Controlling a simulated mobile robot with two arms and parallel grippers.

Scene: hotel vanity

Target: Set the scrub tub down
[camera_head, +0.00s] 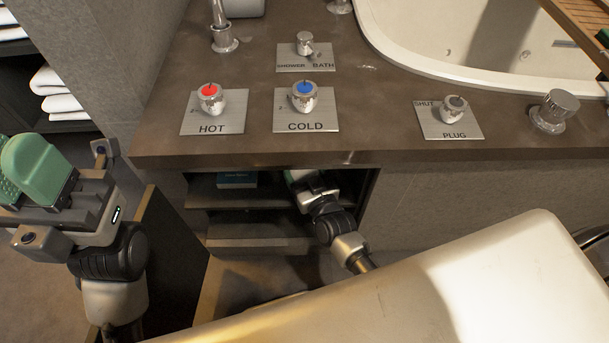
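I cannot make out a scrub tub for certain. My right gripper (298,180) reaches into the open shelf (250,199) under the counter. Its fingertips are small, partly in shadow and under the counter edge, with a pale and green patch at the tip. I cannot tell if that patch is finger or a held thing. My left gripper (36,172) is raised at the left, outside the shelf, with green, dotted finger pads. No separate thing shows clearly in it, and its finger gap is hard to see.
A teal box (237,180) stands in the shelf, left of my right gripper. The counter (380,132) above carries hot (210,98), cold (304,96) and plug (454,109) knobs. A bathtub (430,66) is behind. White towels (62,102) lie at the left.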

